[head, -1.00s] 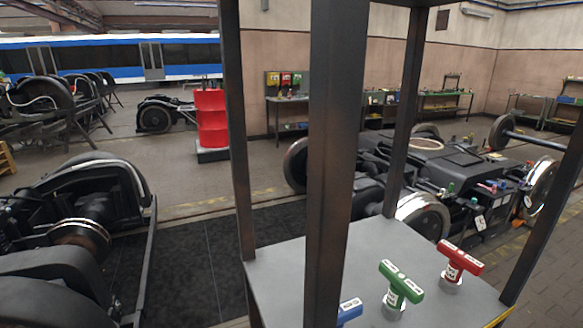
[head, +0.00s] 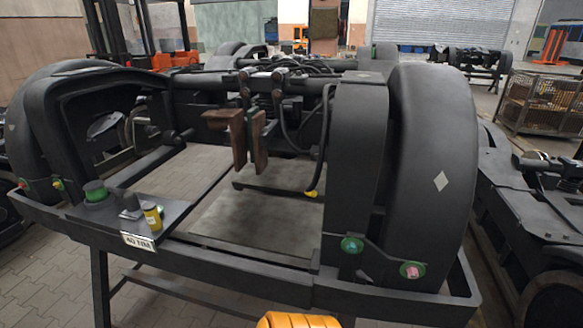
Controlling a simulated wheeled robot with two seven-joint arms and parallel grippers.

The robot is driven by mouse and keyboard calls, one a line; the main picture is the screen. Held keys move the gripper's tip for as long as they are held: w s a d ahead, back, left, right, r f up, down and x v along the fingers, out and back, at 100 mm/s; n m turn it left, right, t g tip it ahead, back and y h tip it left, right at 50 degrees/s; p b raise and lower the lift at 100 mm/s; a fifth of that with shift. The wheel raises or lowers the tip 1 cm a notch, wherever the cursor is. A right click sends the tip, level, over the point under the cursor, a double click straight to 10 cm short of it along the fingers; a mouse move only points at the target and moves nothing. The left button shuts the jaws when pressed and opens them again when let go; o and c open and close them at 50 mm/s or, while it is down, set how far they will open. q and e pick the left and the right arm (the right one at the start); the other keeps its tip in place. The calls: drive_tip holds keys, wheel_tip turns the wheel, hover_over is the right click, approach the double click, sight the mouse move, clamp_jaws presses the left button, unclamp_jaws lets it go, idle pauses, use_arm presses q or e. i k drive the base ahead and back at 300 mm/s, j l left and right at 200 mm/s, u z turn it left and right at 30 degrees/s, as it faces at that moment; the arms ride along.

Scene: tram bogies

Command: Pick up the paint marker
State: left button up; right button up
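I cannot make out a paint marker for certain. A small dark shelf (head: 172,209) on the near left of a black bogie frame (head: 225,262) holds a few small items. They are a short yellow cylinder (head: 152,218) with a dark top, a small grey piece (head: 131,203) beside it and a green-topped round knob (head: 95,191). They are too small to tell whether one is the marker. Neither of my grippers is in view.
A white label (head: 138,241) hangs on the shelf's front edge. A large black wheel cover (head: 432,170) rises at the right. A wire-mesh crate (head: 541,103) stands at the back right. An orange object (head: 298,320) shows at the bottom edge. Paved floor (head: 45,275) is open at the left.

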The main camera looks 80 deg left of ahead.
sight(149, 209)
drive_tip(key=u, duration=0.5)
drive_tip(key=j+u, duration=0.1)
drive_tip(key=u, duration=0.35)
drive_tip(key=j+u, duration=0.1)
drive_tip(key=u, duration=0.85)
drive_tip(key=j+u, duration=0.1)
drive_tip(key=u, duration=0.9)
drive_tip(key=i+u, duration=0.1)
drive_tip(key=u, duration=0.85)
